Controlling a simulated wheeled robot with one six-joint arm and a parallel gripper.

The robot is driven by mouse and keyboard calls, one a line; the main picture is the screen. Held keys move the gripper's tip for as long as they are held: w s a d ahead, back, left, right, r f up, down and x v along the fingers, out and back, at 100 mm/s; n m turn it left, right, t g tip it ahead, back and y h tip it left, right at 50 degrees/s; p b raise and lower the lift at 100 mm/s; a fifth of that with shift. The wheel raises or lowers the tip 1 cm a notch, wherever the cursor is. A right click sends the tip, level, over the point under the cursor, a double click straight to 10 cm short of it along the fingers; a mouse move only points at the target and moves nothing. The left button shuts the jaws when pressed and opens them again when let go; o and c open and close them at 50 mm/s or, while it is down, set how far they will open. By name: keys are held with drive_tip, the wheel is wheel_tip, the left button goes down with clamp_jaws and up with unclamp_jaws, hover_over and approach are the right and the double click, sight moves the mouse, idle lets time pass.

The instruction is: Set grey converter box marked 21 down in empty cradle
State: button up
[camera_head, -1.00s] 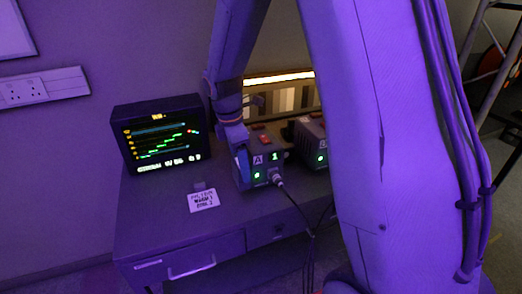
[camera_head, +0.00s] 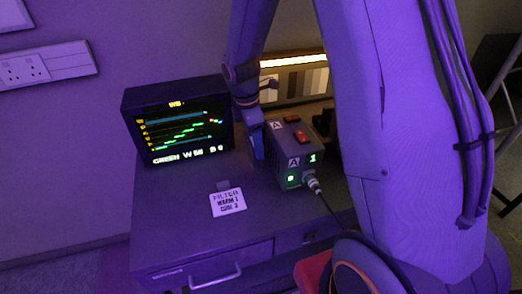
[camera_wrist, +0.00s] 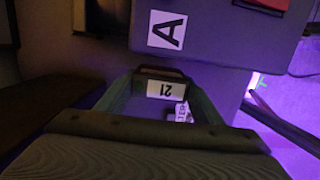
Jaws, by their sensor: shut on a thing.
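A white label reading 21, upside down, shows in the wrist view between my fingers, on a dark-edged part of the grey converter box marked 21 (camera_wrist: 165,90). The rest of that box is hidden or too dark to make out. My gripper (camera_wrist: 163,78) is shut on it. In the head view my gripper (camera_head: 256,140) is low over the desk, just left of a grey box marked A (camera_head: 292,150), and the held box cannot be made out there. I cannot pick out an empty cradle in either view.
The box marked A has a red switch, green lights and a plugged cable (camera_head: 325,205); its top also shows in the wrist view (camera_wrist: 215,35). A monitor (camera_head: 178,122) stands left on the desk (camera_head: 175,215). A filter card (camera_head: 227,202) lies in front. My arm hides the right side.

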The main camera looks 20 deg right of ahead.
drive_tip(key=shift+f+p, duration=0.5)
drive_tip(key=shift+f, duration=2)
drive_tip(key=shift+f, duration=0.15)
drive_tip(key=o, duration=1.4)
drive_tip(key=shift+c, duration=0.2)
